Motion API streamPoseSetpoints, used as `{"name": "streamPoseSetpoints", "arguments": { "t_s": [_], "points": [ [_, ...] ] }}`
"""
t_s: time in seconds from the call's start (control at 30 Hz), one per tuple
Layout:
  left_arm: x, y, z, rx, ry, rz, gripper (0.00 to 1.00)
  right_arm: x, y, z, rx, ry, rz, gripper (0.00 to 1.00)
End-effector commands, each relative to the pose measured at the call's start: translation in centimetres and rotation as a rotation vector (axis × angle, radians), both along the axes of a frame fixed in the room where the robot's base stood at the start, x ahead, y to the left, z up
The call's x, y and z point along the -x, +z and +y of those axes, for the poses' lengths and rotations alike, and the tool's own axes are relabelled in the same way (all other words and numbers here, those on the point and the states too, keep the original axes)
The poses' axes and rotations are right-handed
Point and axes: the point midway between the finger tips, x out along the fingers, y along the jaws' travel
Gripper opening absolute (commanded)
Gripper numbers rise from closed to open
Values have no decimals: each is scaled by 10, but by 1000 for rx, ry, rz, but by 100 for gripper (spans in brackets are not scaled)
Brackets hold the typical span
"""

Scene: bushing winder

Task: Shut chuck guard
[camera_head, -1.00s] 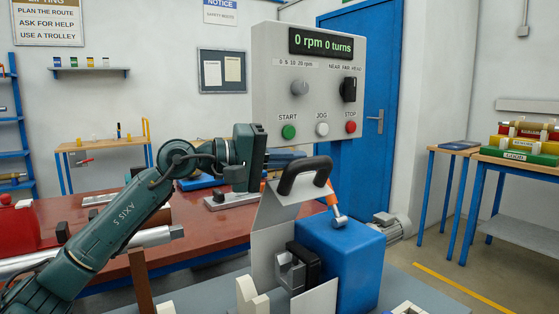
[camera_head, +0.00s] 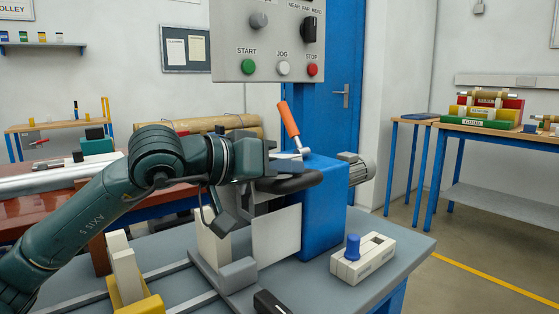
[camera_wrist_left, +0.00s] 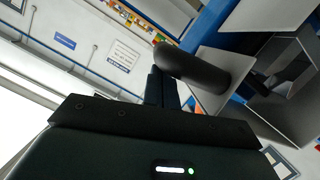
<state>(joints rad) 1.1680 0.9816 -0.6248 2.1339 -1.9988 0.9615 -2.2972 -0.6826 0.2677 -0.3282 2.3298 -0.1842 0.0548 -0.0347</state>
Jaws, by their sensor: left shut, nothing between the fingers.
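The chuck guard is a pale sheet-metal cover with a thick black handle (camera_head: 290,183), in front of the blue headstock (camera_head: 325,215). The handle lies level with the headstock's upper part, and a pale plate (camera_head: 276,236) shows below it. My left gripper (camera_head: 288,157) is shut and empty just above the handle. In the left wrist view its dark fingertips (camera_wrist_left: 162,88) are right beside the handle (camera_wrist_left: 190,68); whether they touch it is unclear. A grey plate (camera_wrist_left: 212,82) runs behind the handle there. The chuck is largely hidden in the head view. My right gripper is out of view.
The control panel (camera_head: 270,45) hangs above the headstock. An orange-handled lever (camera_head: 289,120) stands on top of it. A cream block with a blue knob (camera_head: 352,247) sits on the grey bench (camera_head: 400,250). A pale, yellow-based support (camera_head: 125,270) stands at the front left.

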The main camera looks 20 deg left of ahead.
Motion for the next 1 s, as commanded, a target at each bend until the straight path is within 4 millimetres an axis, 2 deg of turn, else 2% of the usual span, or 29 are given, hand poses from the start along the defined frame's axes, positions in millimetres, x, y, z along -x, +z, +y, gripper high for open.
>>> {"name": "streamPoseSetpoints", "arguments": {
  "t_s": [0.03,0.1,0.4,0.77,1.0],
  "points": [
    [1,-13,-1,-28,-1,-17,0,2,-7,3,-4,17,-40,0],
    [1,-21,-2,-62,-2,-36,0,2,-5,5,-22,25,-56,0],
    [1,-39,-2,-58,-1,-33,0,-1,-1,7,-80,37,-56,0],
    [6,-36,2,-57,0,-35,0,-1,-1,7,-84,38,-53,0],
    [36,-29,24,-59,4,-35,0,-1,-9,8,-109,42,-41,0]
  ]
}}
